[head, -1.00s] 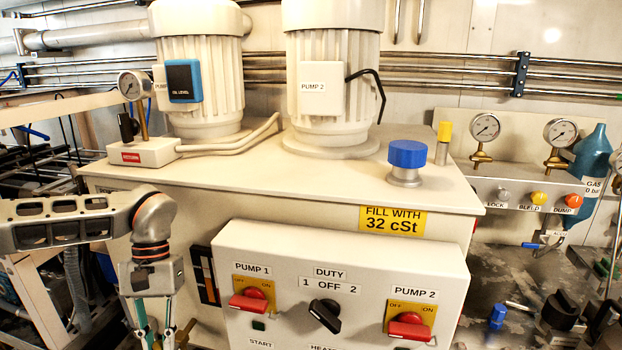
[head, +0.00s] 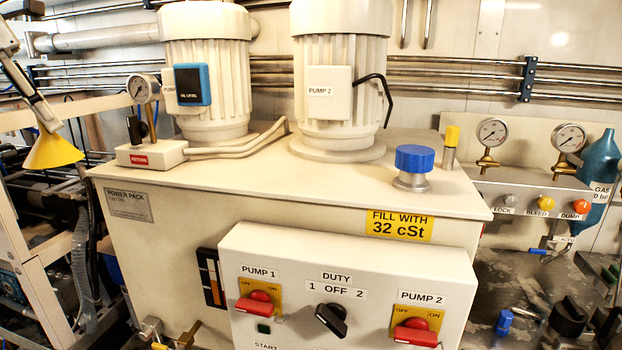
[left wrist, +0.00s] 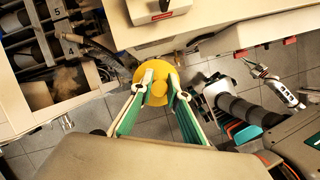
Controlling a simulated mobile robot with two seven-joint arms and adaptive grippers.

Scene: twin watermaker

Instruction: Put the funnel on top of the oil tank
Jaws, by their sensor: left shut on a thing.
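The yellow funnel (head: 52,150) hangs wide end down at the left of the head view, in the air left of the oil tank. My left gripper (head: 47,122) is shut on its narrow upper part. In the left wrist view the funnel (left wrist: 150,76) sits between the green-and-white fingers of the left gripper (left wrist: 155,88). The oil tank (head: 165,225) is the large cream cabinet with a flat top. A filler neck with a blue cap (head: 416,158) stands at the right of its top. My right gripper is not in view.
Two pump motors (head: 205,75) (head: 340,75) stand on the tank top, with a gauge (head: 144,89) and return block (head: 150,155) at its left. A yellow-capped post (head: 451,140) stands behind the blue cap.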

